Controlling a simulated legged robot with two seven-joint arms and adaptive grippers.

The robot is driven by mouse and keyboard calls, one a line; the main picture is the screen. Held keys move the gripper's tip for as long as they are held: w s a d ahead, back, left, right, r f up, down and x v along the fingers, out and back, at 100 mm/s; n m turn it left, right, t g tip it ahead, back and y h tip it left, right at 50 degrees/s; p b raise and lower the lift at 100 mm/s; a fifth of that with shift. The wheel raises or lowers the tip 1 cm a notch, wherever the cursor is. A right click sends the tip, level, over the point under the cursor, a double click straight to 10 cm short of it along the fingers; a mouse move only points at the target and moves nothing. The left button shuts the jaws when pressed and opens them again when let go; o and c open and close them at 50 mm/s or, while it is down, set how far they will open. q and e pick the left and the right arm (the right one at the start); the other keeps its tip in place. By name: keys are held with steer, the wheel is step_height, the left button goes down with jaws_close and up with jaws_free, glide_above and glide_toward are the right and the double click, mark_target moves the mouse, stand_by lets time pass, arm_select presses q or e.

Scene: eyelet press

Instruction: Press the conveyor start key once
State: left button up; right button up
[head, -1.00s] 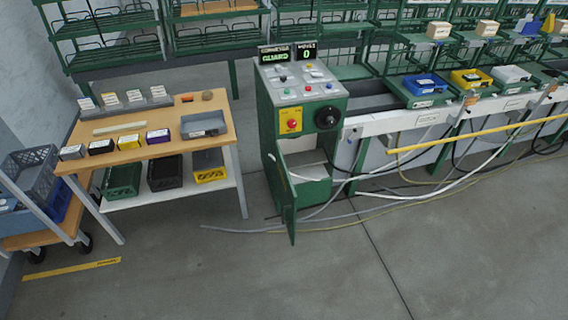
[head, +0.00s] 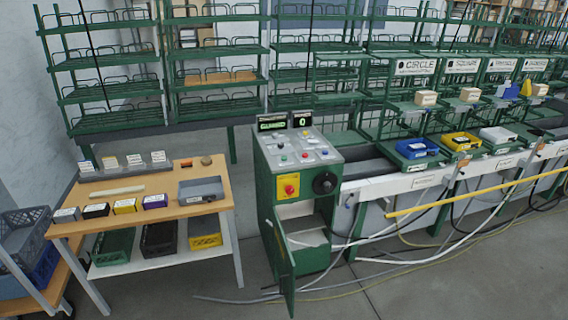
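A green control cabinet (head: 263,190) stands in the middle of the head view. Its sloped grey top panel (head: 300,159) carries several small coloured keys and knobs; their labels are too small to read, so I cannot tell which is the conveyor start key. Two small displays stand behind the panel: the left one (head: 272,121) shows green text, the right one (head: 303,119) reads 0. The cabinet front has a red button on a yellow plate (head: 288,187) and a black round knob (head: 325,183). Neither of my grippers is in view.
The cabinet's lower door (head: 283,262) hangs open towards me. Cables (head: 330,285) lie on the floor. A wooden workbench (head: 215,206) stands left of the cabinet. The conveyor line with a yellow rail (head: 470,193) runs right.

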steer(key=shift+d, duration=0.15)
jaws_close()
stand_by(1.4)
